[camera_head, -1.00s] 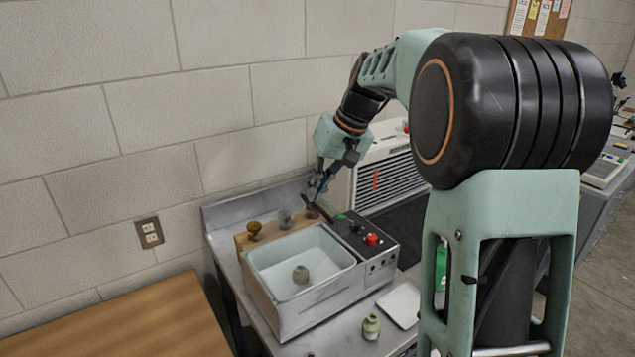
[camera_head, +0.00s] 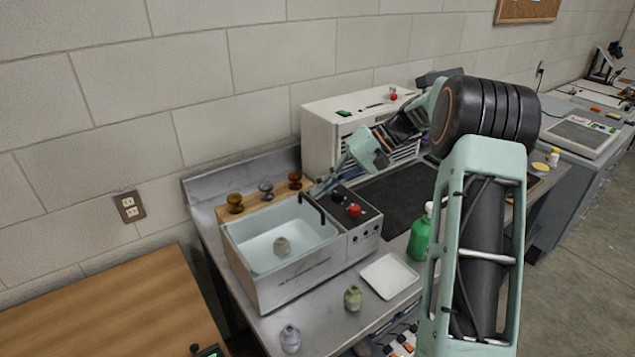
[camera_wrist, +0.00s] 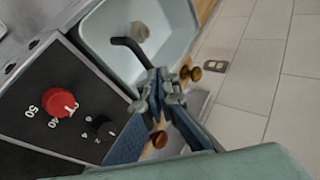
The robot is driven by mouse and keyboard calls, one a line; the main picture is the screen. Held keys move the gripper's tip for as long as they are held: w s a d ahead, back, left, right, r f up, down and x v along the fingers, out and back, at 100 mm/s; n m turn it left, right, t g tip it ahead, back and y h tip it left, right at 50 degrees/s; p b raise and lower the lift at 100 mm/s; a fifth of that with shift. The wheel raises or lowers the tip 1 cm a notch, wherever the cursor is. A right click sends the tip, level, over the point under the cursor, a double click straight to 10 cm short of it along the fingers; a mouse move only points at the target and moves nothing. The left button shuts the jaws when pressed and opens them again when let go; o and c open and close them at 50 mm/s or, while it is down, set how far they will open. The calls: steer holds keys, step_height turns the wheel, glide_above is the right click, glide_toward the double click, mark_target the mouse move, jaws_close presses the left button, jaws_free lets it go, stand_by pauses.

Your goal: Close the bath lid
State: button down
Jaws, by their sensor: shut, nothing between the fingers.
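The bath (camera_head: 268,285) is a pale grey box on the bench with a light blue basin, open at the top. A small round brownish thing (camera_head: 282,246) lies inside; it also shows in the wrist view (camera_wrist: 139,31). A black bent rod (camera_head: 312,206) arches over the basin's right end, beside the black control panel (camera_head: 343,208) with its red knob (camera_head: 354,210). My gripper (camera_head: 319,188) is shut and empty above the bath's back right corner. In the wrist view its fingertips (camera_wrist: 158,84) are close to the rod (camera_wrist: 130,46); contact cannot be told.
A wooden strip (camera_head: 250,207) behind the basin bears amber, grey and red-brown knobs. A white louvred cabinet (camera_head: 325,130) stands behind right. A dark mat (camera_head: 395,200), green bottle (camera_head: 420,238), white tray (camera_head: 390,276) and two small jars (camera_head: 353,297) are on the bench.

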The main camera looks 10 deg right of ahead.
steer(key=shift+d+f, duration=0.2)
steer(key=shift+f, duration=0.5)
steer(key=shift+r, duration=0.15)
